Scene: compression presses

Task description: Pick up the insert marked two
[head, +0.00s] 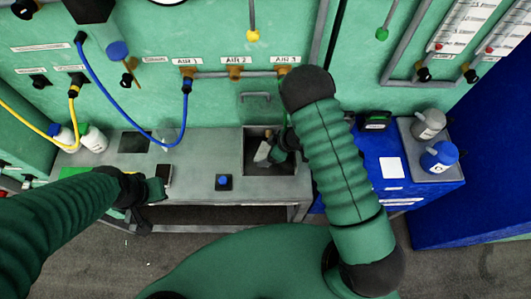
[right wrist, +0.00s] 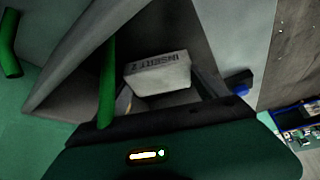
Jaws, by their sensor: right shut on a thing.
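The insert marked two is a pale grey block (right wrist: 158,74) with "INSERT 2" printed on its side in the right wrist view. In the head view the insert (head: 262,152) shows as a small light shape over the recessed metal bay (head: 258,172). My right gripper (head: 277,150) is at that bay, shut on the insert. In the right wrist view its fingers (right wrist: 160,80) lie on either side of the block. My left gripper (head: 158,188) is at the bench's front edge, away from the insert; its fingers are too dark to read.
White bottles (head: 92,138) stand at the bench's left end. A blue cabinet (head: 390,165) with jugs (head: 438,157) is at the right. Blue and yellow hoses hang at the left.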

